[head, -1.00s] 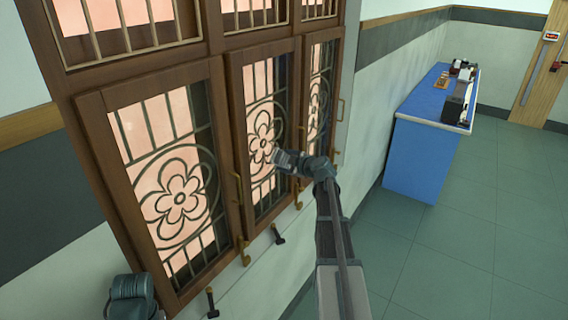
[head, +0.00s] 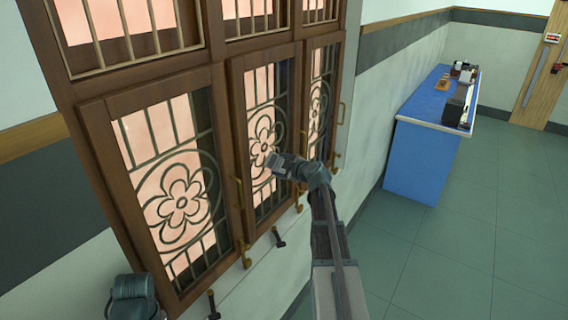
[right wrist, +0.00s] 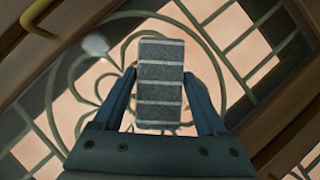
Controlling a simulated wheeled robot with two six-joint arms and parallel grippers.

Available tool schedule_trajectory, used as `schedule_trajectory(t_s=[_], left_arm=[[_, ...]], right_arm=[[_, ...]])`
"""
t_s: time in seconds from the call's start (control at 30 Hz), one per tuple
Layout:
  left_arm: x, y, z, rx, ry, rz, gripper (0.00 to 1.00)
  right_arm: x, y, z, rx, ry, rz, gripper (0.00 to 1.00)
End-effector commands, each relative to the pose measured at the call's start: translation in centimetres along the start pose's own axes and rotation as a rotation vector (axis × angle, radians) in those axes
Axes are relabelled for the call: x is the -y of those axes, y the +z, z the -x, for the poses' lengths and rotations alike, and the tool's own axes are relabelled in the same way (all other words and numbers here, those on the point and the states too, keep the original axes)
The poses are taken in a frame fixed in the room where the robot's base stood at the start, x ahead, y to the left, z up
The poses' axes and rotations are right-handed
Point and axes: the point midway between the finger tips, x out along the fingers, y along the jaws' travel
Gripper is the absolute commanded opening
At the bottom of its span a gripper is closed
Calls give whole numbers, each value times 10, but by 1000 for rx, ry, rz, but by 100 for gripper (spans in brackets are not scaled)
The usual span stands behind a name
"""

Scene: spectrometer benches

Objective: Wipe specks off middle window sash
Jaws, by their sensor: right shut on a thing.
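The middle window sash (head: 236,90) has a brown wooden frame, pinkish panes and a dark flower-shaped grille. My right gripper (head: 270,161) is in front of this sash, by the flower. In the right wrist view my right gripper (right wrist: 160,105) is shut on a grey block with pale stripes (right wrist: 160,83), held between its two fingers. Whether the block touches the pane cannot be told. A pale whitish spot (right wrist: 95,45) shows on the window left of the block.
Closed-looking sashes stand on both sides, the left one (head: 106,125) and the right one (head: 308,70).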

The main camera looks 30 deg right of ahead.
Motion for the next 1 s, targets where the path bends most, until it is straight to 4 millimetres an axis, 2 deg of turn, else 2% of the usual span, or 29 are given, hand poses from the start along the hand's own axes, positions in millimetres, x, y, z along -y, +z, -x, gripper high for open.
schedule_trajectory(t_s=[0.33,0.7,1.0], left_arm=[[0,0,0,0,0,0,0],[0,0,0,0,0,0,0],[0,0,0,0,0,0,0]], right_arm=[[6,-6,2,-3,-2,0,30],[27,-23,14,-4,-2,-1,30],[30,-26,16,-3,-2,0,30]])
